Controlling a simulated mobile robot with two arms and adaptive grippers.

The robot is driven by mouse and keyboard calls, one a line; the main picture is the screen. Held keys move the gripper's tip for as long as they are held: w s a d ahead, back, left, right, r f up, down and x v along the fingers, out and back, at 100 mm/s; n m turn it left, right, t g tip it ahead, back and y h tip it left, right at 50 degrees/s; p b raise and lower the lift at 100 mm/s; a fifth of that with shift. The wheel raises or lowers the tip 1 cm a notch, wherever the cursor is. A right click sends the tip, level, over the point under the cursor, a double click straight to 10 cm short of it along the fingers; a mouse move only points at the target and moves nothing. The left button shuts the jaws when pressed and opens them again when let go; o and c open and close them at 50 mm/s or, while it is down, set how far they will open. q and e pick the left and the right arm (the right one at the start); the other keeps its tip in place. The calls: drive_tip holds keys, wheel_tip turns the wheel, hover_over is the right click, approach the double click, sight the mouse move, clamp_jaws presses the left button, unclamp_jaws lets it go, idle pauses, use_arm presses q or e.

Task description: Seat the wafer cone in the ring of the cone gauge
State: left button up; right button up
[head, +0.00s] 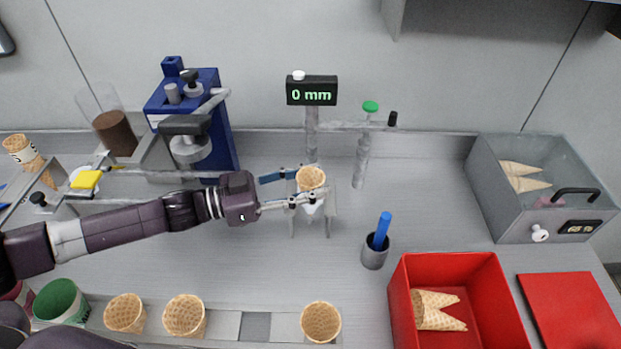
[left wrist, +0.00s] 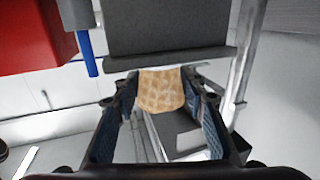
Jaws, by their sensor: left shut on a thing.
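The wafer cone (head: 311,178) is at the cone gauge with its open mouth up, held between the fingers of my left gripper (head: 286,190). In the left wrist view the cone (left wrist: 163,91) sits between the two blue-padded fingers of the gripper (left wrist: 165,115). The cone gauge's display (head: 311,91) reads 0 mm on a post behind the cone. Its small clear stand (head: 329,222) is below the cone. The ring is mostly hidden by the cone and fingers, so I cannot tell whether the cone touches it. My right gripper is not in view.
A grey cup with a blue stick (head: 374,254) stands right of the gauge. A red bin (head: 400,330) holds cones. A tray along the front edge holds several cones (head: 184,315). A blue press (head: 222,120) stands behind my left arm.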

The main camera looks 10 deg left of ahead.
use_arm(q)
drive_tip(key=shift+f, duration=0.15)
drive_tip(key=o, duration=0.8)
drive_tip(key=v, duration=1.2)
idle(0.4)
